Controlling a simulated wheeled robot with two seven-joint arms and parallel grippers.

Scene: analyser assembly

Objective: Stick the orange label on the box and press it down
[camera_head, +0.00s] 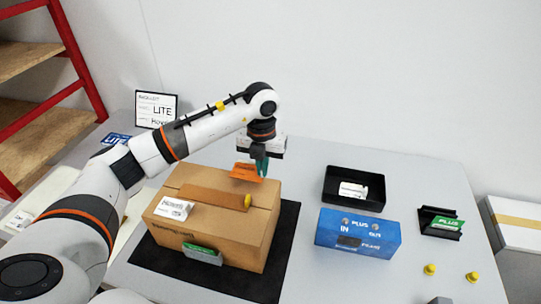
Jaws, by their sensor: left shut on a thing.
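My left gripper (260,165) points down over the far right part of the box top. It is shut on the orange label (246,173), a small flat piece held tilted. I cannot tell whether the label touches the box. A white printed piece (174,209) lies on the box top at the left, and a green-marked piece (203,254) is at its front side. My right gripper is not in view.
Right of the mat stand a black tray (340,198) with a white piece inside, a blue box (356,236), and a black holder (440,224) with a green label. Yellow knobs (430,269) lie at the front right. A sign (156,108) stands behind my left arm.

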